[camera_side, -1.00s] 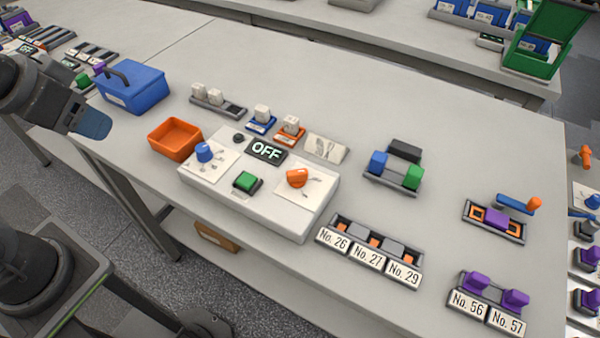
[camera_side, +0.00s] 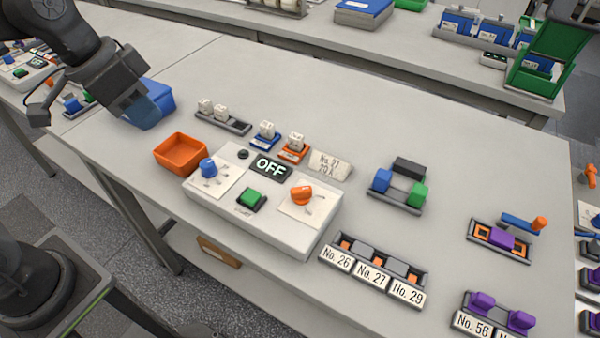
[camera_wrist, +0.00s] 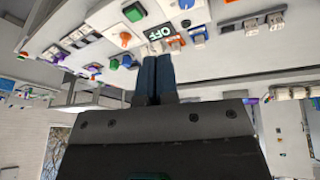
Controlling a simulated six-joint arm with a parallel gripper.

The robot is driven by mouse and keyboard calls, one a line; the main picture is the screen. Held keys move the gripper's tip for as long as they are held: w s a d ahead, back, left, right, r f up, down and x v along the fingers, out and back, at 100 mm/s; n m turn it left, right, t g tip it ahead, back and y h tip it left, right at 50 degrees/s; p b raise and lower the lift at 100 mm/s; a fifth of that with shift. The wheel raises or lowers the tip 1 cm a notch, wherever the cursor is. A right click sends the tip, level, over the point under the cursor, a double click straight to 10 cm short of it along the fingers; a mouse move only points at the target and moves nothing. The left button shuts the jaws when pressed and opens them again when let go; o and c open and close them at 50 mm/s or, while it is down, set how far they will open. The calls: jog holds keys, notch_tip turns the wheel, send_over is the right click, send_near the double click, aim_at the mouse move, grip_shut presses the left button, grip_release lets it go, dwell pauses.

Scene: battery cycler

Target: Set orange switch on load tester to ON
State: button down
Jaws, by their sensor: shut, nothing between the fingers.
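The load tester (camera_side: 300,233) is a white box on the table in the side view, with a display (camera_side: 269,167) reading OFF. Its orange switch (camera_side: 302,195) is a rotary knob on a white marked plate at the right; its exact setting is too small to read. A blue knob (camera_side: 208,168) and a green button (camera_side: 250,199) are also on the box. My gripper (camera_side: 141,112) is shut and empty, in front of the blue toolbox at the left, well away from the switch. In the wrist view my gripper's blue fingers (camera_wrist: 153,75) are together, and the OFF display (camera_wrist: 159,32) shows beyond them.
The table's back middle is clear.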

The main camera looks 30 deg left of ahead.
jog(key=w+d+f+m+g+h, duration=0.25)
jog(key=w+d+m, duration=0.2)
jog(key=w, duration=0.35)
jog(key=m+g+h, duration=0.2)
jog(key=m+h, duration=0.1)
send_near(301, 192)
jog(key=w, duration=0.1)
jog(key=w+a, duration=0.1)
jog(key=w, duration=0.1)
jog(key=shift+w+a+r+y, duration=0.2)
jog(key=shift+a+r+y, duration=0.05)
jog(key=shift+a+r, duration=0.15)
jog(key=shift+f, duration=0.15)
jog(key=x, duration=0.9)
jog(key=shift+s+d+f, duration=0.15)
jog(key=shift+d+f, duration=0.1)
